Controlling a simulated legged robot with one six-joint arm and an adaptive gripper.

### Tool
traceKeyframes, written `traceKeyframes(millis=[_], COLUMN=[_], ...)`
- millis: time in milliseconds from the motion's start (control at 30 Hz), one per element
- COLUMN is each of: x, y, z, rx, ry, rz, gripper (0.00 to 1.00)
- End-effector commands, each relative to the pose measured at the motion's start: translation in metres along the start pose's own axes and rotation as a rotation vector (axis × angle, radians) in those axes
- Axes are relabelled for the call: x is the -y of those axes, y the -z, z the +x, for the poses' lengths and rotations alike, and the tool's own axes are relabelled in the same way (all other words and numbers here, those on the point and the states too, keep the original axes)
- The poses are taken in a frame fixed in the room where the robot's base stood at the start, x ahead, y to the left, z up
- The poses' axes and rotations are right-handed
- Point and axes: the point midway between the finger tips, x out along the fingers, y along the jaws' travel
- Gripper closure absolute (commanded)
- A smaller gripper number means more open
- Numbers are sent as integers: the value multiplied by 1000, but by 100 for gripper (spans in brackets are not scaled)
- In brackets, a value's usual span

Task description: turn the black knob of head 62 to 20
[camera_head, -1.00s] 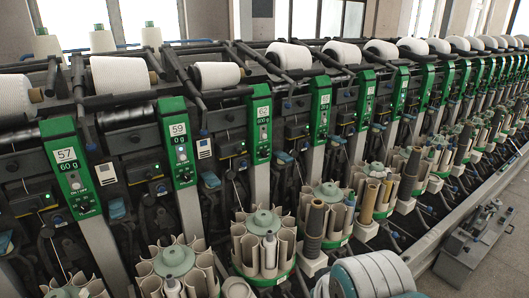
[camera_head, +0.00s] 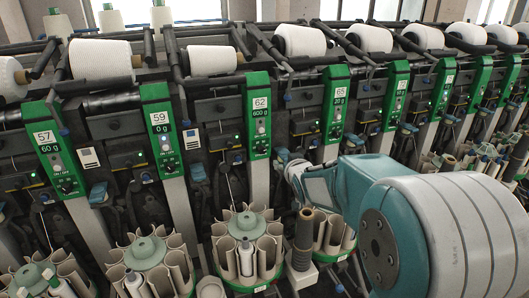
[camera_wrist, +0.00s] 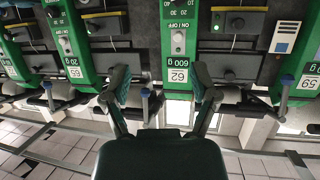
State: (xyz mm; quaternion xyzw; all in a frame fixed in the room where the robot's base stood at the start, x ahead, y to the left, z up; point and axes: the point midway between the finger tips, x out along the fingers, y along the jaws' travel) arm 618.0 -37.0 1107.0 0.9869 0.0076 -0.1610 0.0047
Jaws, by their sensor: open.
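Head 62 (camera_head: 260,123) is a green panel with a white 62 label, a "600 g" label, a light switch and a small dark knob (camera_head: 261,150) near its lower end. The knob's setting is too small to read. The wrist view is upside down and shows the head 62 panel (camera_wrist: 178,60) between and beyond my fingers. There, dial figures show at the top edge, and the knob itself is cut off or barely in frame. My gripper (camera_wrist: 160,82) is open and empty, apart from the panel. In the head view my arm hides part of the area right of head 62.
Head 65 (camera_head: 336,103) stands to the right and head 59 (camera_head: 162,130) to the left, each with similar controls. Yarn cones (camera_head: 299,40) line the top. A carousel of tubes (camera_head: 246,245) stands below head 62. Rods and levers project between the heads.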

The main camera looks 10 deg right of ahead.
Motion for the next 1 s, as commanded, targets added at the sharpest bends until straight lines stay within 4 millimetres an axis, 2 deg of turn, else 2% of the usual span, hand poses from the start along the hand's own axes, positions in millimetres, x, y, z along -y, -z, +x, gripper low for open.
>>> traceKeyframes(millis=[33,100,300,400,567,767,1000], x=[1,2,1,2,4,9,16], y=[-6,-10,-30,-39,-46,-42,-30], z=[18,38,87,102,112,127,161], rx=[-27,-78,-217,-269,-312,-320,-319], ry=[15,41,123,159,188,193,193], rz=[1,5,29,40,50,49,49], gripper=[24,24,24,24,24,24,24])
